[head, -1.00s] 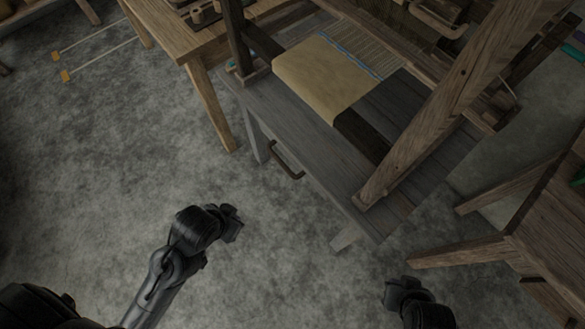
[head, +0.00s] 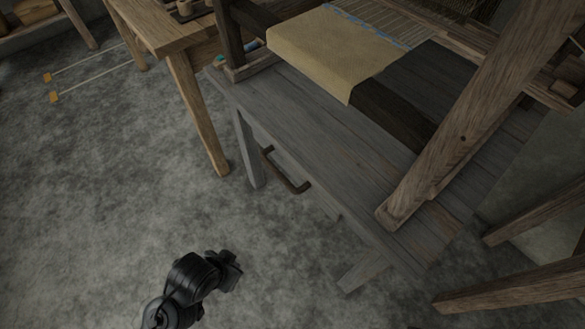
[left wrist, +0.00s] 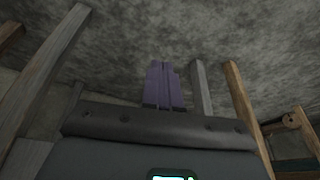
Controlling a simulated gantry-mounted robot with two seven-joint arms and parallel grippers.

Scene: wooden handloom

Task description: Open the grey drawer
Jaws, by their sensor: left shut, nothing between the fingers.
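The grey drawer's dark curved handle (head: 285,172) sticks out under the front edge of the grey wooden bench top (head: 290,130) in the head view. The drawer front itself is mostly hidden under that top, and I cannot tell whether it stands out at all. My left gripper (head: 232,267) is below and left of the handle, apart from it, over the floor. In the left wrist view its purple-grey fingers (left wrist: 164,84) are together and empty. My right gripper is out of view.
A grey leg (head: 246,150) stands just left of the handle, with a brown table leg (head: 200,115) beyond it. A slanted loom post (head: 465,130) rises from the bench. Brown chair-like legs (head: 515,290) are at lower right.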

